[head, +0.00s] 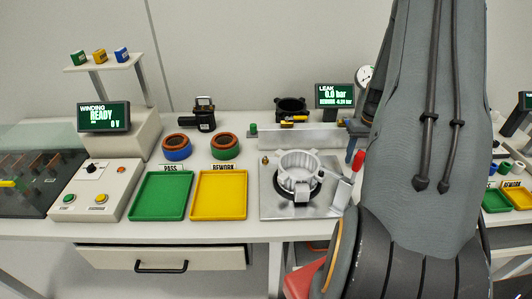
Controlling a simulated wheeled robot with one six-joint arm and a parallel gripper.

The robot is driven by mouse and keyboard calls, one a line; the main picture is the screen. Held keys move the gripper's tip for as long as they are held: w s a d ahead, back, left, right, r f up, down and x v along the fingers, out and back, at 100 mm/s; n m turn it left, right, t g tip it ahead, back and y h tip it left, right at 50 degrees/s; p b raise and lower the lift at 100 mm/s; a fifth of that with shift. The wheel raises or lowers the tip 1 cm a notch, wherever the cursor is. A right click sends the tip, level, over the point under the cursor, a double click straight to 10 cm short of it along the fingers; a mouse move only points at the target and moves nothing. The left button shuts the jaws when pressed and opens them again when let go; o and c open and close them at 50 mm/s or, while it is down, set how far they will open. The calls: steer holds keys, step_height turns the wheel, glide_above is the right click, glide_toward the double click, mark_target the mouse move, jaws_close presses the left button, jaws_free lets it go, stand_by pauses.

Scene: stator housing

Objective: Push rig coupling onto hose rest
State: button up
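The leak test rig's metal plate (272,205) holds a silver, finned stator housing (298,168) on a black ring. A red-handled clamp (357,162) stands at the plate's right edge. A blue bracket-like part (351,148) shows just behind it, partly covered by my arm; I cannot tell whether it is the hose rest. A small brass fitting (265,160) sits at the plate's back left. I cannot pick out the rig coupling for sure. My arm fills the right of the head view, and my gripper does not show.
A green tray (161,196) and a yellow tray (219,196) lie left of the rig. Two wound rings, blue-based (177,147) and green-based (225,146), stand behind them. The LEAK display (335,96) and a gauge (365,76) stand behind the rig. A grey rail (298,138) runs behind the plate.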

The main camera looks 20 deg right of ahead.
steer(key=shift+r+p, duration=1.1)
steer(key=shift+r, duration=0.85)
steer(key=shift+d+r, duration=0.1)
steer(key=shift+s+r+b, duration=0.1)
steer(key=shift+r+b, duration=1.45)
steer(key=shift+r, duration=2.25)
